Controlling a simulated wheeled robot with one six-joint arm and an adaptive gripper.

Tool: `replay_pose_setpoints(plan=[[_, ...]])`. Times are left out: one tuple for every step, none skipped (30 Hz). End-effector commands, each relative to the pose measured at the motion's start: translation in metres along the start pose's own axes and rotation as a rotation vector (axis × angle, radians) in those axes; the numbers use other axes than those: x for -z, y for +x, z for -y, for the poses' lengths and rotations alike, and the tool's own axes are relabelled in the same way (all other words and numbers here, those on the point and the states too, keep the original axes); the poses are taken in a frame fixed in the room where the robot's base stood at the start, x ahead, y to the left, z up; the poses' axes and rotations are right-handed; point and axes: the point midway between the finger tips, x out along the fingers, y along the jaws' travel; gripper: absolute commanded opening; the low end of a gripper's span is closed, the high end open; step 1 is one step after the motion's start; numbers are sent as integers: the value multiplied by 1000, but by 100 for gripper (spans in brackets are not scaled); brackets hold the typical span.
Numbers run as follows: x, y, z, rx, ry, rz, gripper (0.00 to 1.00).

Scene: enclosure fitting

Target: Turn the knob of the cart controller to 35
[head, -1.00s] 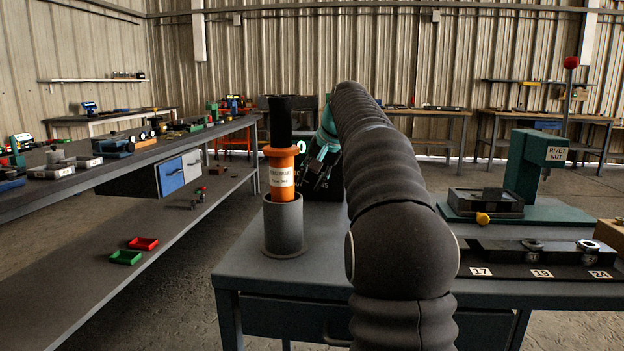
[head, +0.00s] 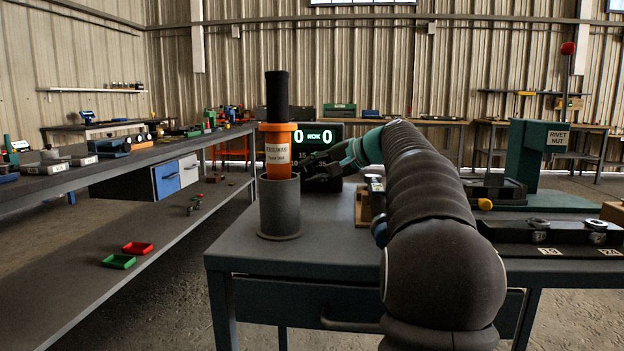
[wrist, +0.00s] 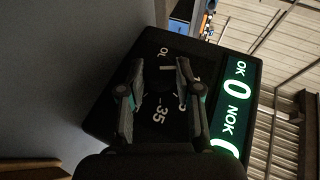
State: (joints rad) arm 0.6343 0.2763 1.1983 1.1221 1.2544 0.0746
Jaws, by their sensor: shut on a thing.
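The cart controller (head: 334,183) is a black box with a lit green display reading 0 NOK 0, at the back of the near table. In the wrist view the controller (wrist: 105,118) fills the middle, with white dial marks including 10 and 35 on its dark face. My gripper (wrist: 161,66) is at that face, its two fingers either side of the dial's middle and shut on the knob. The knob is dark and hard to make out; its pointer cannot be read with certainty.
An orange tool (head: 278,150) with a black top stands in a grey cup (head: 280,215) left of my gripper, close to it.

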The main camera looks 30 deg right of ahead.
Motion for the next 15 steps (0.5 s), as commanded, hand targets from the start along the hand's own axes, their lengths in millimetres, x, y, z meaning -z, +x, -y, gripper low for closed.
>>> replay_pose_setpoints(plan=[[0,0,-3,17,8,-3,0],[0,0,-3,27,12,-3,0],[0,0,-3,37,16,-3,0],[0,0,-3,44,19,-3,0],[0,0,-2,51,22,-3,0],[0,0,-2,57,25,-2,0],[0,0,-2,61,26,-2,0],[0,0,-2,64,27,-2,0],[0,0,-2,68,29,-2,0],[0,0,-2,70,30,-2,0],[0,0,-1,72,30,-2,0],[0,0,-1,73,31,-2,0],[0,0,-1,74,31,-2,0],[0,0,-1,74,31,-2,0],[0,0,-1,74,31,-1,0]])
